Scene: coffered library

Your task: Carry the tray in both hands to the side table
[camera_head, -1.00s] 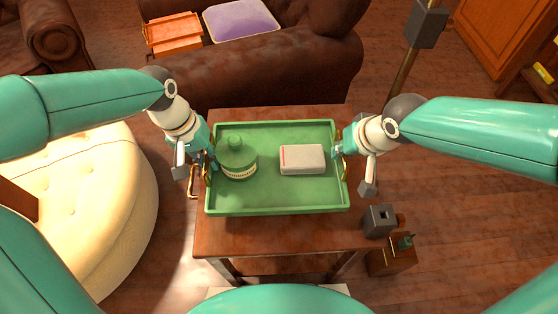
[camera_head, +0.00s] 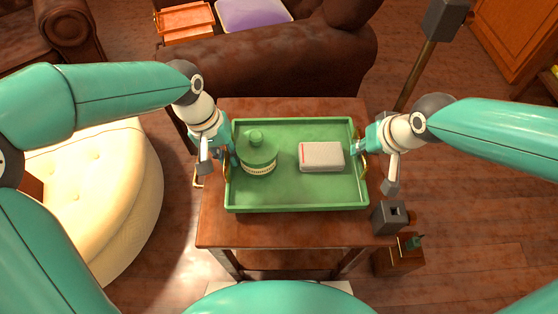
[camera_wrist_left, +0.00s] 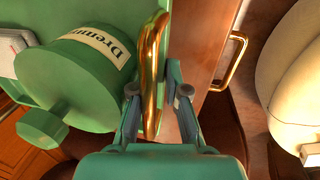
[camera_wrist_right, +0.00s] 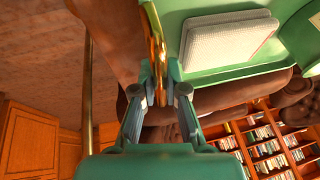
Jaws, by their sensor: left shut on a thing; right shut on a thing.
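The green tray (camera_head: 290,197) is over the brown wooden table (camera_head: 215,230) in the head view; I cannot tell whether it touches the top. A green lidded jar (camera_head: 258,155) stands in its left half, and a white block like a book or card deck (camera_head: 321,157) lies in its right half. My left gripper (camera_head: 231,158) is shut on the brass handle at the tray's left end, seen close in the left wrist view (camera_wrist_left: 153,75). My right gripper (camera_head: 359,150) is shut on the right brass handle, also seen in the right wrist view (camera_wrist_right: 158,65).
A brown leather sofa (camera_head: 270,65) stands behind the table, with an orange tray (camera_head: 185,22) and a purple-topped piece (camera_head: 252,12) beyond it. A cream tufted ottoman (camera_head: 110,190) is at the left. A small wooden box (camera_head: 398,258) stands at the right. Wooden floor is open farther right.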

